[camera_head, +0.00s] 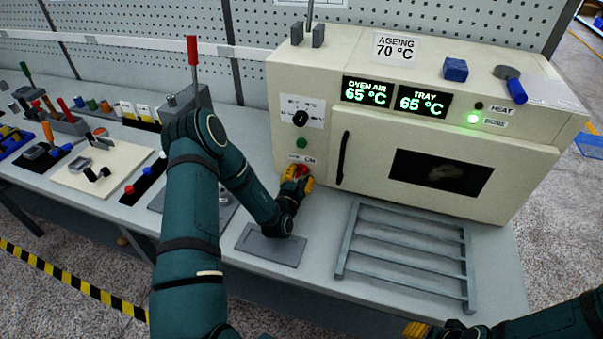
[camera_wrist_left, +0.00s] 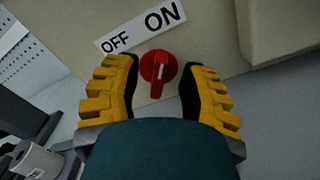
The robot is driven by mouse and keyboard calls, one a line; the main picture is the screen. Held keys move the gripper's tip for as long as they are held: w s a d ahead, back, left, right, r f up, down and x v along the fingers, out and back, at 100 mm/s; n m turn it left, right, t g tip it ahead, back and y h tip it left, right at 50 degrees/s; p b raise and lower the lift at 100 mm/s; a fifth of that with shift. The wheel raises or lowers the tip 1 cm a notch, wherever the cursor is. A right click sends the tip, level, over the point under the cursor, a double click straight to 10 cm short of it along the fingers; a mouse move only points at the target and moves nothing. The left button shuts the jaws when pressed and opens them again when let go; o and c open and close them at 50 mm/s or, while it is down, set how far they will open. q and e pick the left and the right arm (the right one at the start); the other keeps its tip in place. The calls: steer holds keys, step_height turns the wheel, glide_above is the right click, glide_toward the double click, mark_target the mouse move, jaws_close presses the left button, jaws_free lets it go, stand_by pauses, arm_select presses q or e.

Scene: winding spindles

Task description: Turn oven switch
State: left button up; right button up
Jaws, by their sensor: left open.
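The oven (camera_head: 420,140) is a cream box on the bench, with a red switch (camera_head: 301,170) low on the left of its front. In the left wrist view the switch is a round red knob (camera_wrist_left: 158,69) with a raised grip and a short white mark. An OFF/ON label (camera_wrist_left: 140,27) sits just above it there. My left gripper (camera_head: 296,180) is open, its yellow fingers (camera_wrist_left: 159,92) on either side of the knob with narrow gaps. My right gripper (camera_head: 415,330) is only partly in view at the bottom edge; its fingers cannot be made out.
A black dial (camera_head: 300,118) and a green button (camera_head: 302,143) are above the switch. A slatted metal rack (camera_head: 408,249) lies before the oven. A flat grey plate (camera_head: 270,247) lies under my left forearm.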

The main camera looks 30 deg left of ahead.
arm_select(q)
steer(key=shift+w+a, duration=0.2)
steer(key=shift+w, duration=0.45)
jaws_close()
